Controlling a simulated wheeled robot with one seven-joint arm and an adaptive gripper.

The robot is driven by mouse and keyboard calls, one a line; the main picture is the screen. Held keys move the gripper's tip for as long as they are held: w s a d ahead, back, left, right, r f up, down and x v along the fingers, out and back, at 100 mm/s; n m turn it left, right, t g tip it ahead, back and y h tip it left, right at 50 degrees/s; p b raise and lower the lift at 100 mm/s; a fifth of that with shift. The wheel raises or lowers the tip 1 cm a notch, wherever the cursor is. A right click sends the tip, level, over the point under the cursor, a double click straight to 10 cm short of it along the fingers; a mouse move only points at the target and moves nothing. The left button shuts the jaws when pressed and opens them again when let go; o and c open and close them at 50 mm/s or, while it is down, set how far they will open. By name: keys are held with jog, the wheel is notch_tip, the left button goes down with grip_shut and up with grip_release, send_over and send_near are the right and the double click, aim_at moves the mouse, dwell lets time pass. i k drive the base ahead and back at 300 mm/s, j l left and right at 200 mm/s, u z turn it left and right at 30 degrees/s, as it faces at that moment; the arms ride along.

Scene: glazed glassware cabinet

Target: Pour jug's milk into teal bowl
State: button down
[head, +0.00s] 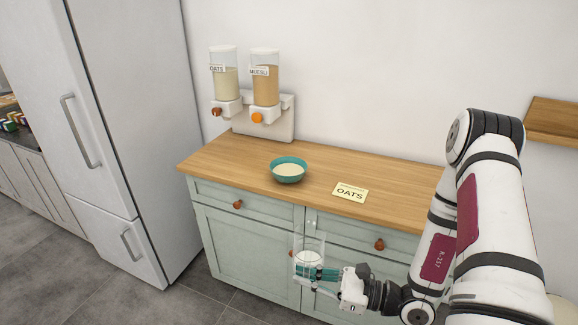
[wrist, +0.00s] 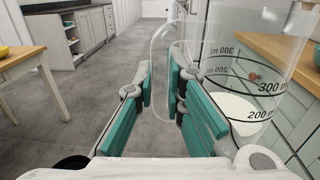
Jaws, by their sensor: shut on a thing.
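The teal bowl (head: 288,179) sits upright on the wooden counter, with pale contents inside. The clear jug (head: 312,243) is in front of the cabinet drawers, below counter height, and looks upright. White milk (head: 308,258) lies in its lower part. My gripper (head: 318,272) is shut on the jug's handle. In the wrist view, the teal finger pads of my gripper (wrist: 163,88) close around the handle of the jug (wrist: 262,60). The milk (wrist: 235,108) stands near the 200 mark there. The bowl is up and left of the jug in the head view.
A yellow OATS card (head: 349,192) lies on the counter (head: 400,185) right of the bowl. Two dispensers (head: 225,85) (head: 265,80) stand at the back, left of centre. The counter edge and drawer knobs (head: 379,244) are near the jug. A fridge (head: 110,110) stands left.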

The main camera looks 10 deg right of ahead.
aim_at(287, 169)
jog(key=i, duration=1)
